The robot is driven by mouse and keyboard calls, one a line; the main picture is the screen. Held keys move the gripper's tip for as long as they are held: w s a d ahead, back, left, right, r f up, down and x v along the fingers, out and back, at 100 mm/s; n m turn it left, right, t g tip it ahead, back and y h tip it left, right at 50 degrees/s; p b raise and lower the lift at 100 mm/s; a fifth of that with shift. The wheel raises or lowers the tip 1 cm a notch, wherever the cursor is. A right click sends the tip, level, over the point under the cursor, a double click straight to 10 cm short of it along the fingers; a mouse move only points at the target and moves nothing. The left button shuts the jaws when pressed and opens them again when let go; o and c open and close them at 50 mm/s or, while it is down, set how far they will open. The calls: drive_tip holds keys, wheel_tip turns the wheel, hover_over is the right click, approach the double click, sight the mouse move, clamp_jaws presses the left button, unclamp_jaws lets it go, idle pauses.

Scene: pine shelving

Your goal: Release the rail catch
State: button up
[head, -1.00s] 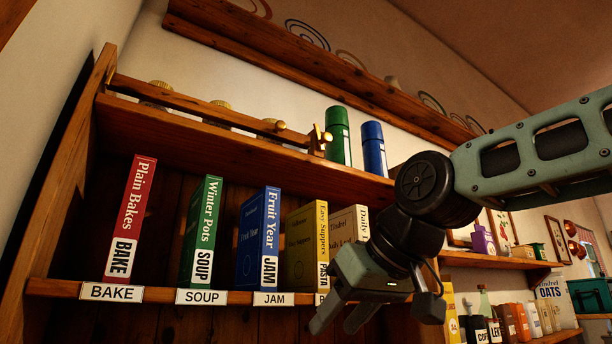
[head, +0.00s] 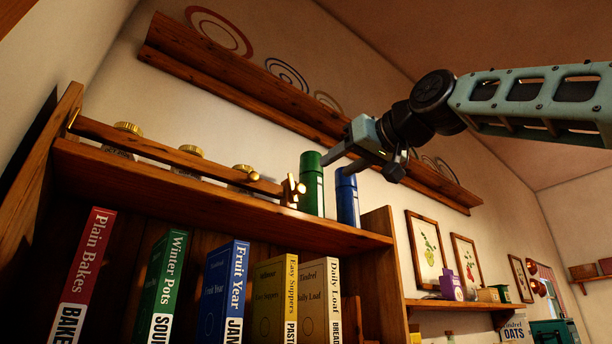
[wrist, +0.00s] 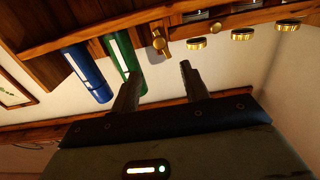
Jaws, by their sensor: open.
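The rail (head: 175,156) is a wooden bar across the front of the top shelf. At its right end is the brass catch (head: 293,189), a small cross-shaped knob by the end post. The catch also shows in the wrist view (wrist: 160,42), upper middle. My gripper (head: 340,165) is open and empty, above and right of the catch, by the tops of the green canister (head: 312,183) and blue canister (head: 347,196). In the wrist view my fingers (wrist: 160,82) point toward the shelf, with the catch a little beyond them; the left finger overlaps the green canister's edge.
Several jars with brass lids (head: 190,152) stand behind the rail. Books (head: 225,290) stand on the shelf below. A plate rack (head: 250,85) runs along the wall above. Framed pictures (head: 425,250) hang at right. The space before the rail is clear.

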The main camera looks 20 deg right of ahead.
sight(302, 187)
drive_tip(key=p+x, duration=0.4)
drive_tip(key=x, duration=0.5)
drive_tip(key=shift+w+a, duration=0.1)
drive_tip(key=shift+w, duration=0.25)
drive_tip(key=shift+w+a+f, duration=0.1)
drive_tip(key=shift+w+a, duration=0.1)
drive_tip(key=shift+w, duration=0.5)
drive_tip(key=shift+c, duration=0.3)
